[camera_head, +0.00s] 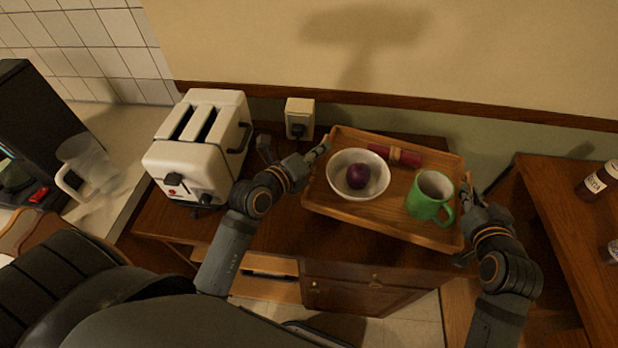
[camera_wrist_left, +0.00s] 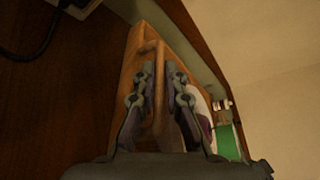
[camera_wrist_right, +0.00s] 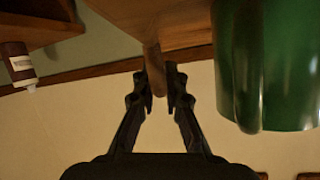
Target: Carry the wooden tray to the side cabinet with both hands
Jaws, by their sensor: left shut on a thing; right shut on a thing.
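My right gripper (camera_head: 467,197) is shut on the tray's right end, also seen in the right wrist view (camera_wrist_right: 160,85). The tray is over a wooden cabinet (camera_head: 360,285) against the wall. I cannot tell whether it touches the top. The mug stands upright.
A white toaster (camera_head: 203,140) stands on the cabinet left of the tray, near a wall outlet (camera_head: 299,118). A wooden shelf unit (camera_head: 570,215) with bottles (camera_head: 598,180) is close on the right. A counter with a glass jug (camera_head: 88,165) lies at far left.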

